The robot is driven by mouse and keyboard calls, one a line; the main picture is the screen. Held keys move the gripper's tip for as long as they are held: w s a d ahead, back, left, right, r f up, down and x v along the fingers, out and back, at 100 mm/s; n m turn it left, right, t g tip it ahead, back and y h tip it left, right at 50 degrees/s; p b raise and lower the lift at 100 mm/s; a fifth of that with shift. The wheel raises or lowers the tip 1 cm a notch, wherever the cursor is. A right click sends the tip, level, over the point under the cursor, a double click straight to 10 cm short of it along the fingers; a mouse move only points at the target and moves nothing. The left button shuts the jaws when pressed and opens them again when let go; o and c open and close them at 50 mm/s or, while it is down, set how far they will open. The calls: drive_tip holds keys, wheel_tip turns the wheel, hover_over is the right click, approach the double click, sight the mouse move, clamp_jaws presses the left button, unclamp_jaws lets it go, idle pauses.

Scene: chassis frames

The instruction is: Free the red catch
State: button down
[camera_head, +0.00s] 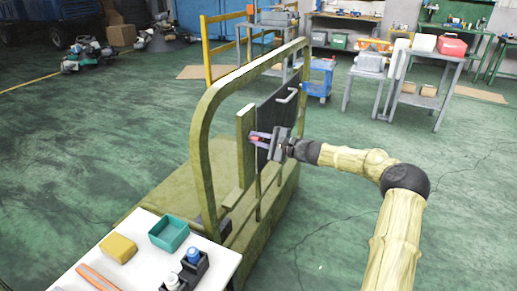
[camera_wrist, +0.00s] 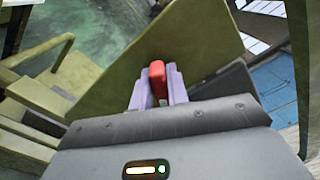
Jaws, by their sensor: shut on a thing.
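The red catch (camera_wrist: 157,78) shows in the wrist view between the two pale purple fingers of my gripper (camera_wrist: 158,88). The fingers are shut on it from both sides. Behind it is a flat olive-green plate (camera_wrist: 195,45). In the head view my gripper (camera_head: 257,139) reaches the upright olive post (camera_head: 246,160) at the left edge of a dark panel (camera_head: 278,115); only a little red shows there. The panel has a light handle (camera_head: 287,96) and sits within the olive arched frame (camera_head: 208,150). How the catch is fixed to the plate is hidden by the fingers.
A white table (camera_head: 75,279) at the lower left holds a yellow block (camera_head: 118,248), a teal box (camera_head: 168,233), an orange tool (camera_head: 97,278) and a black holder with bottles (camera_head: 188,272). Grey workbenches (camera_head: 445,85) stand at the back right.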

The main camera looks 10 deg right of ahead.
drive_tip(key=n+b, duration=0.1)
drive_tip(key=b, duration=0.1)
drive_tip(key=f+n+b, duration=0.1)
drive_tip(key=n+b, duration=0.1)
drive_tip(key=shift+n+b, duration=0.3)
drive_tip(key=shift+s+a+r+n+b, duration=0.1)
drive_tip(key=shift+r+n+b, duration=0.05)
drive_tip(key=shift+n+b, duration=0.9)
drive_tip(key=shift+r, duration=0.1)
drive_tip(key=c, duration=1.4)
unclamp_jaws()
drive_tip(key=shift+r, duration=0.1)
